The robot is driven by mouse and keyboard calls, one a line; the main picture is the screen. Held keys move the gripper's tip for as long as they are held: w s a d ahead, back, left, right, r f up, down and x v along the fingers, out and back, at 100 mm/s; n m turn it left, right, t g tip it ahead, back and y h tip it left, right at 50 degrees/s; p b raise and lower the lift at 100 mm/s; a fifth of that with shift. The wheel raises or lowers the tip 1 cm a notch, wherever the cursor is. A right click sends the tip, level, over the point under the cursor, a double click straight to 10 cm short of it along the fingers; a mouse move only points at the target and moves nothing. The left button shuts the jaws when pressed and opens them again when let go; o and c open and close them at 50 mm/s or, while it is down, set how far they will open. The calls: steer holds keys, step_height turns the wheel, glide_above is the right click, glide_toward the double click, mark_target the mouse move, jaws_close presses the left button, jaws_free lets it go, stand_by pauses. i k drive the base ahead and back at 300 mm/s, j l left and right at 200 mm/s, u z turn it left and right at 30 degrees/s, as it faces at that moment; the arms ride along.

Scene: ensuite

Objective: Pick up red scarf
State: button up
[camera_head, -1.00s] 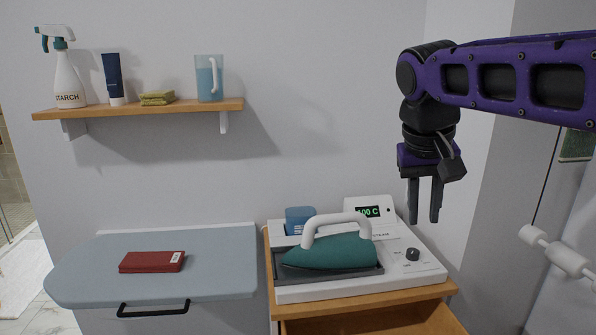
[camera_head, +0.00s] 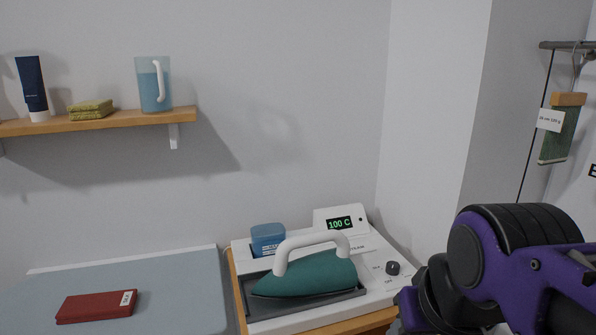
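The red scarf (camera_head: 97,306) is a flat, folded dark-red rectangle with a small white label at its right end. It lies on the grey-blue ironing board (camera_head: 178,284) at the lower left. My arm, purple and black, fills the lower right corner. My gripper's fingers are out of the picture, below the bottom edge, so I cannot see whether they are open or shut. The arm is well to the right of the scarf, beyond the iron, and does not touch the scarf.
A teal iron (camera_head: 308,274) rests on a white station (camera_head: 385,254) reading 100 C, between scarf and arm. A wooden shelf (camera_head: 107,122) holds a blue tube (camera_head: 32,84), a folded yellow-green cloth (camera_head: 91,109) and a jug (camera_head: 153,84). A green cloth (camera_head: 560,132) hangs from a rail at right.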

mark_target(81, 308)
steer(key=z, duration=0.5)
steer(key=k+u, duration=0.2)
steer(key=u, duration=1.9)
steer(key=i+j+z, duration=0.4)
steer(key=j, duration=0.2)
steer(key=i, duration=0.05)
